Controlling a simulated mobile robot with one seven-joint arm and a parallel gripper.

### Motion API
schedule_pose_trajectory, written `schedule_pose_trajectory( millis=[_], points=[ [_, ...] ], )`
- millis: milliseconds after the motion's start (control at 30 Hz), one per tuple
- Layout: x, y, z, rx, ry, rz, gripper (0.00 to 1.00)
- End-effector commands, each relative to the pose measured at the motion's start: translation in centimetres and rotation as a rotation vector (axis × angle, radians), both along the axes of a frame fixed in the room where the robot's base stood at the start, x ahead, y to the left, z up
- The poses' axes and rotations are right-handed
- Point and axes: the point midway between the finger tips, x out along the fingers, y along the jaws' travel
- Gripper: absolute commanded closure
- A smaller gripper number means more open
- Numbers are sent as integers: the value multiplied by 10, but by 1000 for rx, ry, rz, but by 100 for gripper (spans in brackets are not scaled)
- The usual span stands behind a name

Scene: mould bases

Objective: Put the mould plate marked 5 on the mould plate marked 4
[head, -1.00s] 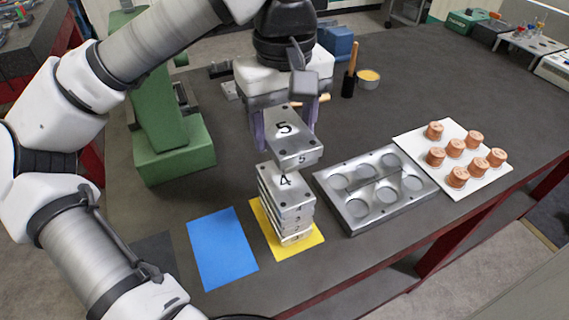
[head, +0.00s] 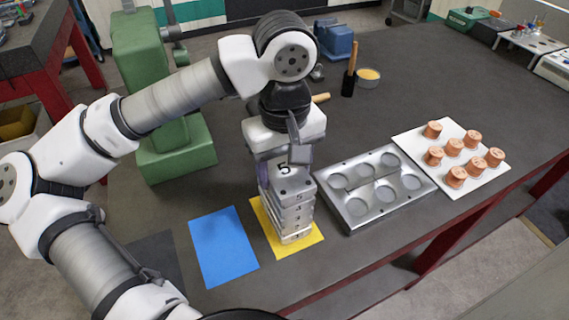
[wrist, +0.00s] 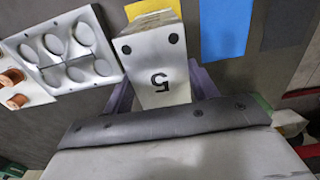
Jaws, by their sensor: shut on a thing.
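The mould plate marked 5 (head: 297,188) is a grey metal plate at the top of the stack in the head view. The two plates look in line and touching, though I cannot tell for sure that no gap remains. Lower plates stand beneath on a yellow sheet (head: 314,238).
A blue sheet (head: 222,246) lies left of the stack. A metal tray with round hollows (head: 350,213) stands close on the right. Beyond it, a white board (head: 494,180) bears several copper pieces. A green machine (head: 176,158) stands at the back left.

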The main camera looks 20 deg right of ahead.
Motion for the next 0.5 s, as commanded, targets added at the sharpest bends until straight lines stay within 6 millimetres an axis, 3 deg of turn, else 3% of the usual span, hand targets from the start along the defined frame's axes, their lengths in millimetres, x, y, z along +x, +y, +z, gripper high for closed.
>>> schedule_pose_trajectory(
  millis=[67,100,200,267,500],
  points=[
    [0,0,-3,-1,-1,0,82],
    [0,0,-3,0,0,0,41],
    [0,0,-2,0,0,0,28],
    [0,0,-2,0,0,0,20],
    [0,0,-2,0,0,0,20]
  ],
)
